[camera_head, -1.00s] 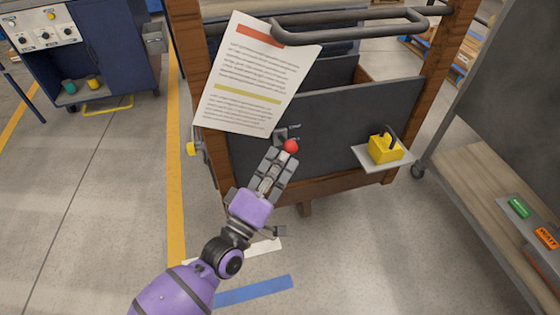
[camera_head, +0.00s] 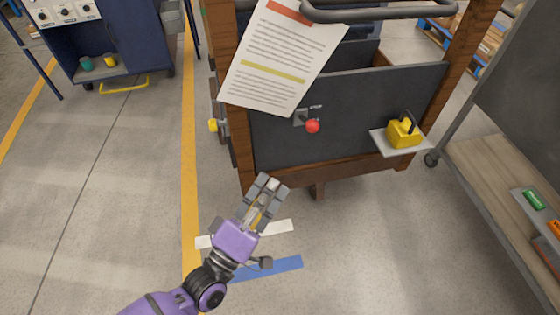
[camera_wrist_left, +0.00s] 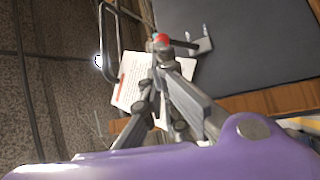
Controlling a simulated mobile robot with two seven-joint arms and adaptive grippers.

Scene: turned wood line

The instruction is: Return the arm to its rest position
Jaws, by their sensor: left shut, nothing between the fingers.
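My left gripper (camera_head: 268,186) is shut and empty, in the lower middle of the head view, over the floor in front of a wood-framed cart with dark panels (camera_head: 360,110). It is apart from the red-knobbed lever (camera_head: 312,127) on the cart's front panel, which lies above and to the right of the fingertips. In the left wrist view the fingers (camera_wrist_left: 160,62) overlap a printed sheet (camera_wrist_left: 130,80), and the red knob (camera_wrist_left: 161,39) shows just beyond their tips. My right gripper is in neither view.
The printed sheet (camera_head: 282,58) hangs at the cart's upper left. A yellow padlock-like block (camera_head: 403,132) sits on a small shelf (camera_head: 385,146). A shelf rack (camera_head: 500,180) stands at right, a blue cabinet (camera_head: 120,40) at upper left. The floor at left is clear.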

